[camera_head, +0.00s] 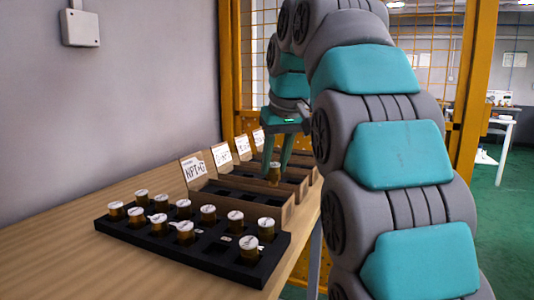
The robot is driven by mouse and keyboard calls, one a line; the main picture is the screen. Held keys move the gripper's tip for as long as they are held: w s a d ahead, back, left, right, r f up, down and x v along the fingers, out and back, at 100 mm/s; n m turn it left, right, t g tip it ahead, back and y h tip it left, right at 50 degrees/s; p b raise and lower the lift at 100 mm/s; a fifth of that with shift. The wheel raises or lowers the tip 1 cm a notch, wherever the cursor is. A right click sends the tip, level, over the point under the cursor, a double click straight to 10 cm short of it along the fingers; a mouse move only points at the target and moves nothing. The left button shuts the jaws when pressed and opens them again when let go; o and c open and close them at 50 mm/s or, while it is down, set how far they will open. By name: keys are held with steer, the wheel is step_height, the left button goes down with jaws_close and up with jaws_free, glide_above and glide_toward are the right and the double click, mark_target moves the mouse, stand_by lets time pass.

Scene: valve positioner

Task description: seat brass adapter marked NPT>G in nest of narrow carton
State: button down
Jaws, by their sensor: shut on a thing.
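My gripper (275,165) points down over the row of cartons, shut on a small brass adapter (275,174). The adapter hangs upright between the teal fingers; any marking on it is too small to read. The nearest narrow carton (262,211) is brown with dark nests inside and a raised white card (195,168) reading NPT>G at its left end. In the picture the held adapter overlaps the right part of the cartons, just beyond the nearest one's nests. I cannot tell its exact height or which nest lies beneath it.
A black tray (215,262) in front holds several brass adapters with white marked tops, and some of its pockets are empty. More carded cartons (295,176) stand behind the nearest one. The wooden table (130,270) is bare at the left, beside a grey wall.

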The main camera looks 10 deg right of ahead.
mark_target(275, 185)
steer(key=shift+w+f, duration=0.15)
steer(key=shift+w, duration=0.1)
steer(key=shift+s+f, duration=0.15)
steer(key=shift+f, duration=0.55)
steer(key=shift+f+b, duration=0.7)
steer(key=shift+f, duration=0.1)
steer(key=shift+f+b, duration=0.6)
steer(key=shift+f, duration=0.8)
stand_by(1.4)
steer(key=c, duration=0.5)
jaws_free()
steer(key=shift+r, duration=0.1)
